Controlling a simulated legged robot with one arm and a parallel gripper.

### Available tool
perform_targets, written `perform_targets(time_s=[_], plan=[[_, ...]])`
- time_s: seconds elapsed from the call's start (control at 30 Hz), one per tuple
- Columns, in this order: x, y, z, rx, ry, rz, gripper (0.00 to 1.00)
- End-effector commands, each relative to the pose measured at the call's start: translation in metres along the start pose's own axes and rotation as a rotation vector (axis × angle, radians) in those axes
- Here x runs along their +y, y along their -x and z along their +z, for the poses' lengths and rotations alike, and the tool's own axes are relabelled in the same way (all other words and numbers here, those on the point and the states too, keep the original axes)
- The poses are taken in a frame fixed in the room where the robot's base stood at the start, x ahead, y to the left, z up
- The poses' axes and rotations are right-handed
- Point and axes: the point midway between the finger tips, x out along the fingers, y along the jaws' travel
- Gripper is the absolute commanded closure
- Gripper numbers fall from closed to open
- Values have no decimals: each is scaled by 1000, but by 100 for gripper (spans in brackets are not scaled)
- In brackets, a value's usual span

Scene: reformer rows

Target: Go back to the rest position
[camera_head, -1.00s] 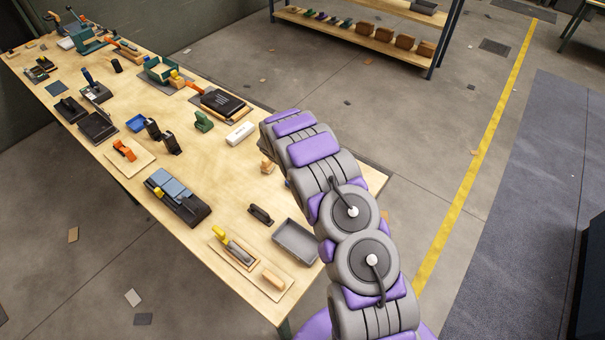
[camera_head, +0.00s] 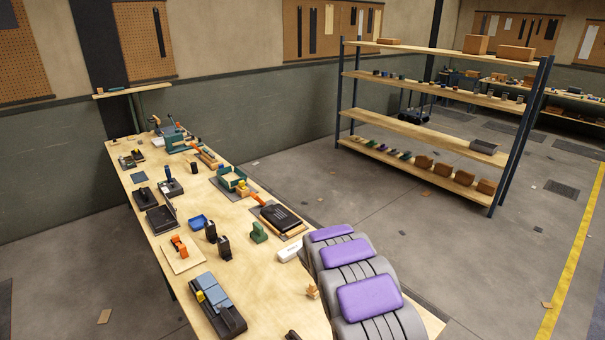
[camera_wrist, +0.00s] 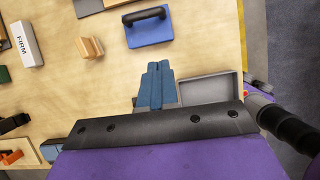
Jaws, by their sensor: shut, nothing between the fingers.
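My gripper (camera_wrist: 157,88) shows in the wrist view at the lower middle, its two blue-grey fingers together with nothing between them. It points over the wooden workbench (camera_wrist: 85,100), apart from the things on it. In the head view my grey and purple arm lies over the near right part of the workbench (camera_head: 262,290), and the gripper itself is hidden there.
In the wrist view a grey tray (camera_wrist: 210,88) lies just right of the fingers, a blue block with a dark handle (camera_wrist: 150,32) beyond them, and a white block (camera_wrist: 27,43) at left. A shelf rack (camera_head: 430,135) stands behind the bench. Floor (camera_head: 400,225) between is mostly clear.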

Motion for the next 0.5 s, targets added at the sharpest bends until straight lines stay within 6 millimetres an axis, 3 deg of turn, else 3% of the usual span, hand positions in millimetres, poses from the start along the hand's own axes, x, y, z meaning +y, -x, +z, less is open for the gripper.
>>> perform_targets(time_s=[0.17, 0.5], plan=[[-24, 17, 6, 2, -150, -32, 100], [-99, 69, 5, 25, -605, -118, 100]])
